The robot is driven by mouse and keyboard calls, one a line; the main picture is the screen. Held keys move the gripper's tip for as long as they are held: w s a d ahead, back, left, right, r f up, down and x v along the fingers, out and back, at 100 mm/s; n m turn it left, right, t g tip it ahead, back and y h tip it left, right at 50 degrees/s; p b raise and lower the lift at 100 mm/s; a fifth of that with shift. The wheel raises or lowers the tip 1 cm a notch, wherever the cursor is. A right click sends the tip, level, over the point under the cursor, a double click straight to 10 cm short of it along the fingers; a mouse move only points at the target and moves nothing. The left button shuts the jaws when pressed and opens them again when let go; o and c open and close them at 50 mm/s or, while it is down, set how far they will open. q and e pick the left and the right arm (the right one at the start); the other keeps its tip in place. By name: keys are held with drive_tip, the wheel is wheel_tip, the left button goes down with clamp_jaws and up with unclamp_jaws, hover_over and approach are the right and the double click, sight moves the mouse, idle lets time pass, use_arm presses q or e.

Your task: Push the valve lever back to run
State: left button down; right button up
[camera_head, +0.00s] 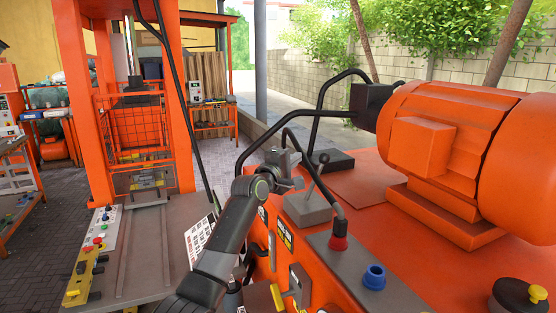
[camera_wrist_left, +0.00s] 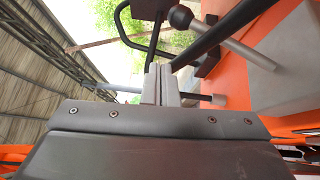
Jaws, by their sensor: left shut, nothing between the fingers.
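The valve lever (camera_head: 317,174) appears to be the thin rod with a dark ball knob, rising at a tilt from a grey block (camera_head: 306,209) on the orange machine. In the left wrist view, the lever (camera_wrist_left: 237,45) shows as a grey rod with its dark ball at upper centre. My left gripper (camera_head: 295,184) is just left of the lever in the head view. Its fingers (camera_wrist_left: 160,70) are shut and empty, with a visible gap to the ball in the wrist view. Contact elsewhere cannot be told. My right gripper is not in view.
Black hoses (camera_head: 250,149) arch close around my left gripper. A large orange motor (camera_head: 450,140) fills the right. A yellow handle (camera_head: 278,297) sits on the front panel below.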

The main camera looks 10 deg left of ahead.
use_arm(q)
drive_tip(key=s+a+r+b, duration=0.2)
drive_tip(key=s, duration=0.4)
drive_tip(key=shift+s+r, duration=0.2)
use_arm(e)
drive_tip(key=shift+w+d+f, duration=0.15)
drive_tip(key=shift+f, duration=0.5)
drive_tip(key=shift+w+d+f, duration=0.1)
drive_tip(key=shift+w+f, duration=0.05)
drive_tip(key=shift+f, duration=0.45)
